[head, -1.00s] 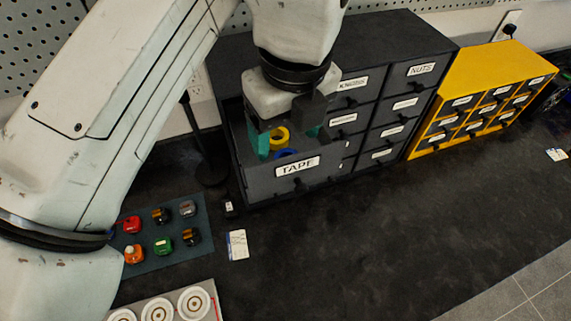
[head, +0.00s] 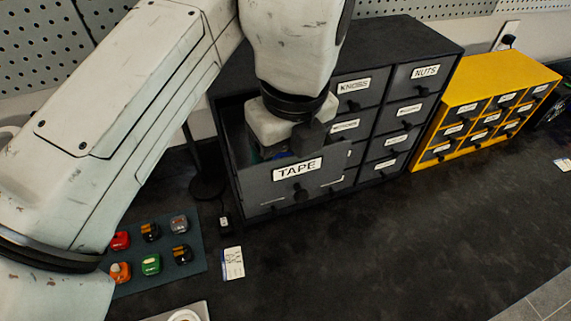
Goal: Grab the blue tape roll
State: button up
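The drawer labelled TAPE (head: 325,178) is pulled out of the dark cabinet (head: 384,40). My gripper (head: 275,152) reaches down into this drawer from above, and its fingers are mostly hidden behind the drawer front. The yellow roll seen earlier is hidden now.
A yellow drawer cabinet (head: 509,69) stands to the right. On the dark worktop are a mat (head: 194,259) with several small coloured items and a white card (head: 233,263). A dark stand (head: 207,184) is left of the cabinet.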

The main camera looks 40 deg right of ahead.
jog(key=c, duration=1)
